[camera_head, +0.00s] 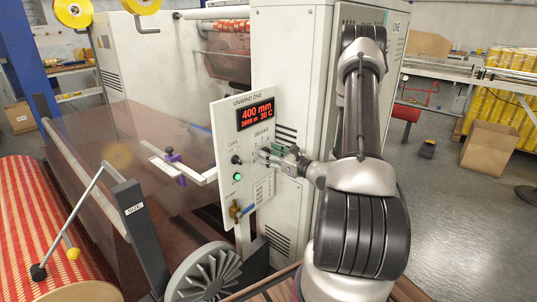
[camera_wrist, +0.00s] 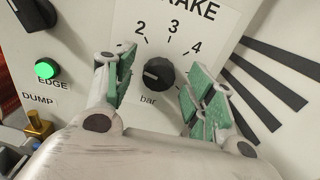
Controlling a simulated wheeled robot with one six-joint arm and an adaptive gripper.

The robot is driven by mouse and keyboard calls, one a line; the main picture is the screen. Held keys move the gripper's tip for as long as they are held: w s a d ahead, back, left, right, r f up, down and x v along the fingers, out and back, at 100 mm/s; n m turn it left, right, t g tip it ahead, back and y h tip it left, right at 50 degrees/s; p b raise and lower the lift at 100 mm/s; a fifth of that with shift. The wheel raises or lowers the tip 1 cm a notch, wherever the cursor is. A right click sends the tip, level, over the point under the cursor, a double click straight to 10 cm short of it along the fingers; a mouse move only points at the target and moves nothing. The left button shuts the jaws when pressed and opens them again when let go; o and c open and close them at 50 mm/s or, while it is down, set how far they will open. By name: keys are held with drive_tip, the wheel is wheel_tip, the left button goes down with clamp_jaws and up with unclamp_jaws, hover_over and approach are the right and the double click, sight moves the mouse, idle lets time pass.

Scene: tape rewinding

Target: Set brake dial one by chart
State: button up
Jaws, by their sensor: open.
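The brake dial (camera_wrist: 158,74) is a black round knob on the white UNWIND ONE panel (camera_head: 228,120). Its numbers 2, 3 and 4 show above it, with "bar" below; other marks are hidden behind my fingers. A white pointer line on the knob points left. My gripper (camera_wrist: 160,85) is open, its green-padded fingers to either side of the knob with gaps. In the head view my gripper (camera_head: 268,155) is at the panel and hides the dial. A small printed chart (camera_head: 263,188) is lower on the panel, too small to read. The red display (camera_head: 256,114) reads 400 mm, 2600 m, 30 C.
A black knob (camera_wrist: 35,12) and lit green EDGE button (camera_wrist: 46,69) are left of the dial. A brass DUMP valve (camera_wrist: 38,124) with a blue handle is below. Dark vent slots (camera_wrist: 270,90) are to the right. The striped roll (camera_head: 45,225) is at lower left.

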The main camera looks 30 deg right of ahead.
drive_tip(key=shift+w+a, duration=0.15)
drive_tip(key=shift+w, duration=0.25)
drive_tip(key=c, duration=1.1)
drive_tip(key=shift+o, duration=0.2)
drive_tip(key=shift+w+m, duration=0.1)
drive_tip(key=shift+m, duration=3.7)
drive_tip(key=shift+r, duration=0.1)
